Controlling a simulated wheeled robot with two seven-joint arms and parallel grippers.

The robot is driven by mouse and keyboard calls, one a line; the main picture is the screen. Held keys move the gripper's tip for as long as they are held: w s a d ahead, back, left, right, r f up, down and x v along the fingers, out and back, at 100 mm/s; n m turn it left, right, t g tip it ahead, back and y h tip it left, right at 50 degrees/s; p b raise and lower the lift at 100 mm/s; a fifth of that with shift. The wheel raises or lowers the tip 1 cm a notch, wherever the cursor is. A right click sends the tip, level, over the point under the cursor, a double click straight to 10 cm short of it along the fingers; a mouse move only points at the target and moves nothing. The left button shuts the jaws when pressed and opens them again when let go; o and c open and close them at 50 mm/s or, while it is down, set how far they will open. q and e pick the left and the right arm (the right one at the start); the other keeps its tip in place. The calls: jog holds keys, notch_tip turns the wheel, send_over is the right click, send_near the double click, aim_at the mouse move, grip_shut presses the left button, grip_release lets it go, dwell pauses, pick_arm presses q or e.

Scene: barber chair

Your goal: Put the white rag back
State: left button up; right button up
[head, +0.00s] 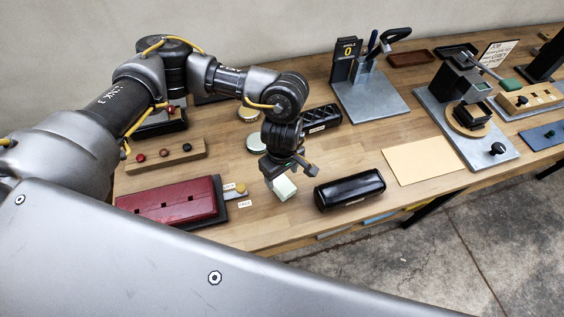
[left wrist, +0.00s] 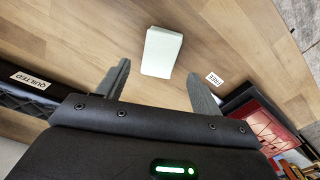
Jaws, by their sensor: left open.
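The white rag (head: 284,188) is a small pale folded block on the wooden table. In the head view it lies between the red box and the smooth black roll. My left gripper (head: 287,172) points down right over it, partly covering it. In the left wrist view the white rag (left wrist: 162,52) shows between and beyond the two spread fingers (left wrist: 158,75). The left gripper is open and holds nothing. I cannot tell the exact gap between fingertips and rag. My right gripper is not in view.
A red box (head: 170,201) lies left of the rag and a black roll (head: 349,190) right of it. A quilted black roll (head: 320,118) and round tins (head: 266,151) stand behind. A tan sheet (head: 424,160) lies further right. A small label (left wrist: 215,78) lies near the rag.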

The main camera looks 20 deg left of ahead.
aim_at(282, 184)
pick_arm(q)
notch_tip(282, 184, up, 7)
jog(key=b, duration=0.1)
jog(key=shift+r+b, duration=0.2)
jog(key=shift+b, duration=0.2)
dwell(0.3)
